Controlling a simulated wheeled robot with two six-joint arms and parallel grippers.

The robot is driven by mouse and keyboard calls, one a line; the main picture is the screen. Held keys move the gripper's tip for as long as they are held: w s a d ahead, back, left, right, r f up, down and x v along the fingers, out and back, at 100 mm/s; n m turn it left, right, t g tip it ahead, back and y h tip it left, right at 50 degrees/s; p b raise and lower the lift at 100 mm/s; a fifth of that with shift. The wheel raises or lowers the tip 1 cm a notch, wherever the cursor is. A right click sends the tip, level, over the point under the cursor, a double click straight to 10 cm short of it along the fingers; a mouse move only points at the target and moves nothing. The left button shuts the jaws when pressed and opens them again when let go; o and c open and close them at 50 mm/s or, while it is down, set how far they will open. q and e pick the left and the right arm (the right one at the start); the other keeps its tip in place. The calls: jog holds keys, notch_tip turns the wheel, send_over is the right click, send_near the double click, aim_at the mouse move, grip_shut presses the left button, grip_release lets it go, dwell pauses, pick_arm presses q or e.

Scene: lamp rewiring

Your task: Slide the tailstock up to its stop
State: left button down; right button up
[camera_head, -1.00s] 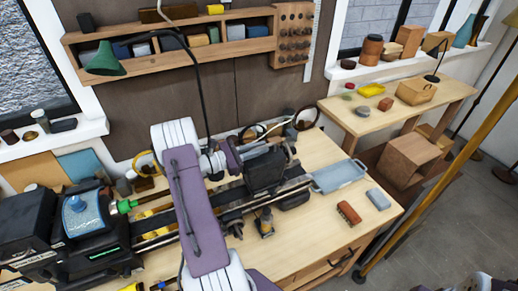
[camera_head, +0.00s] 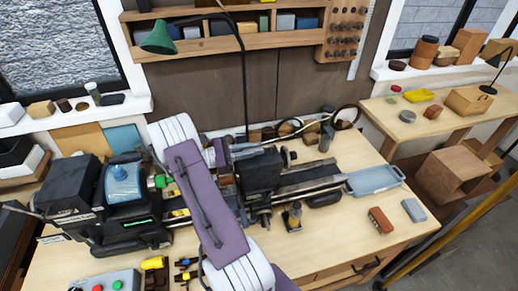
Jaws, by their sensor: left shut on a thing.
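The lathe lies along the bench with its dark headstock (camera_head: 130,200) at the left. The tailstock (camera_head: 260,171) is a black block on the dark bed rails (camera_head: 307,187), right of the headstock. My left arm reaches up from the bottom middle and bends over the lathe. My left gripper (camera_head: 234,166) is at the tailstock's left side and is shut on it. The fingertips are small and partly hidden, so the exact grip point is unclear. The arm hides the bed between headstock and tailstock, and no stop can be made out. My right gripper is not in view.
A blue-grey tray (camera_head: 376,181) lies past the rails' right end. A brown brush-like block (camera_head: 380,220) and a grey block (camera_head: 414,210) lie at the front right. A button box (camera_head: 104,284) sits at the front left. A green lamp (camera_head: 158,38) hangs above.

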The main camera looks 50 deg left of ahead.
pick_arm(q)
jog(key=shift+f, duration=0.2)
jog(key=c, duration=1.5)
grip_release()
jog(key=shift+s+a, duration=0.1)
jog(key=shift+a, duration=0.1)
jog(key=shift+r, duration=0.25)
jog(key=r, duration=0.1)
jog(key=r+b, duration=0.1)
jog(key=d+r+b, duration=0.1)
jog(key=r, duration=0.1)
jog(key=shift+w+d, duration=0.1)
jog(key=shift+w, duration=0.15)
jog(key=w+d+r, duration=0.1)
jog(key=d+r, duration=0.1)
jog(key=d, duration=0.1)
jog(key=w+d+r+b, duration=0.1)
jog(key=d+r, duration=0.1)
jog(key=d, duration=0.1)
jog(key=w+d+r+b, duration=0.1)
jog(key=w+d+r, duration=0.1)
jog(key=d, duration=0.1)
jog(key=shift+d+r, duration=0.3)
